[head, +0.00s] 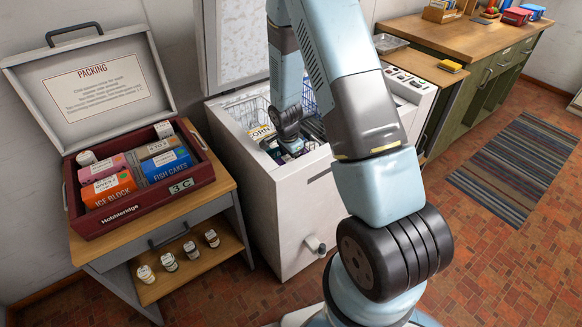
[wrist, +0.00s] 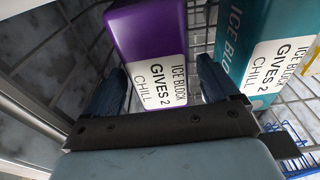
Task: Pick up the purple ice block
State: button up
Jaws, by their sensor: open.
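The purple ice block (wrist: 152,45) is in the wrist view, upper middle, with a white label reading "ICE BLOCK GIVES 2 CHILL". My gripper (wrist: 162,70) is open, with one dark blue finger at each side of the block's near end. I cannot tell whether either finger touches it. In the head view my gripper (head: 291,146) is down inside the open white chest freezer (head: 300,200). The purple block cannot be made out there.
A teal ice block (wrist: 255,50) stands close to the right finger in the wire basket. The freezer walls surround my gripper. An open maroon case (head: 140,205) holding coloured boxes sits on a wooden stand at left. A wooden counter (head: 455,38) is at right.

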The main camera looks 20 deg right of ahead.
jog(key=c, duration=1.5)
